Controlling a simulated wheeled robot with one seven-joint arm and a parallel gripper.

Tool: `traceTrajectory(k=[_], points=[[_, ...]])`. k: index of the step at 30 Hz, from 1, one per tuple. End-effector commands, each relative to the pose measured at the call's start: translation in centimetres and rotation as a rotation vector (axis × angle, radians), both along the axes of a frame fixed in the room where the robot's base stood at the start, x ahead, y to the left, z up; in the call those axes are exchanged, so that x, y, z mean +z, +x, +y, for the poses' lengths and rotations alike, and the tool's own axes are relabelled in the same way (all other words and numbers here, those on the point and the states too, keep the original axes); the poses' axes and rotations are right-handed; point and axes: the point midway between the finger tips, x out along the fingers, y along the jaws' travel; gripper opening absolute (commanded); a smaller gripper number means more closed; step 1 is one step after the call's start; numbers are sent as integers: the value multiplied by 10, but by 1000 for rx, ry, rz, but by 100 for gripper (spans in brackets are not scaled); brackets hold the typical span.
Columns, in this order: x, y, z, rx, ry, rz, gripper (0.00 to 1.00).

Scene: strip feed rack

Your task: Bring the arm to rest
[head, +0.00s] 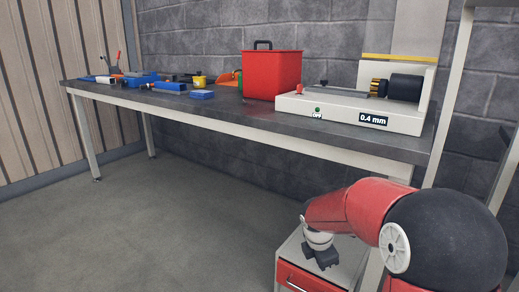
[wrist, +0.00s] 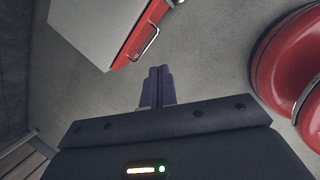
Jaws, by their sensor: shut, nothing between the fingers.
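My gripper (head: 322,259) hangs low at the bottom right of the head view, in front of the bench and over or beside a small white cabinet with a red drawer front. In the wrist view my gripper's fingers (wrist: 157,72) are together with nothing between them. They point over the bare grey floor. My red and black arm is folded at the lower right of the head view.
The white cabinet (head: 340,262) also shows in the wrist view (wrist: 92,25), close to the fingers. The bench (head: 215,112) carries a red bin (head: 272,76), a white machine (head: 345,112) reading "0.4 mm" and "OFF", and several tools. Floor at left is clear.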

Motion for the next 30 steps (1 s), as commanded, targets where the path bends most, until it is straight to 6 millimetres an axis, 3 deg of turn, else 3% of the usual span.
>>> traceTrajectory(k=[1, 6, 12, 18, 21, 25, 30], points=[[27, -18, 0, -113, 27, -44, 0], [86, -81, 0, -535, 173, -174, 0], [130, -162, 4, -1021, 406, -297, 0], [146, -229, 12, -1433, 655, -346, 0], [147, -249, 15, -1568, 744, -345, 0], [146, -263, 18, -1661, 805, -336, 0], [146, -265, 18, -1675, 813, -334, 0]])
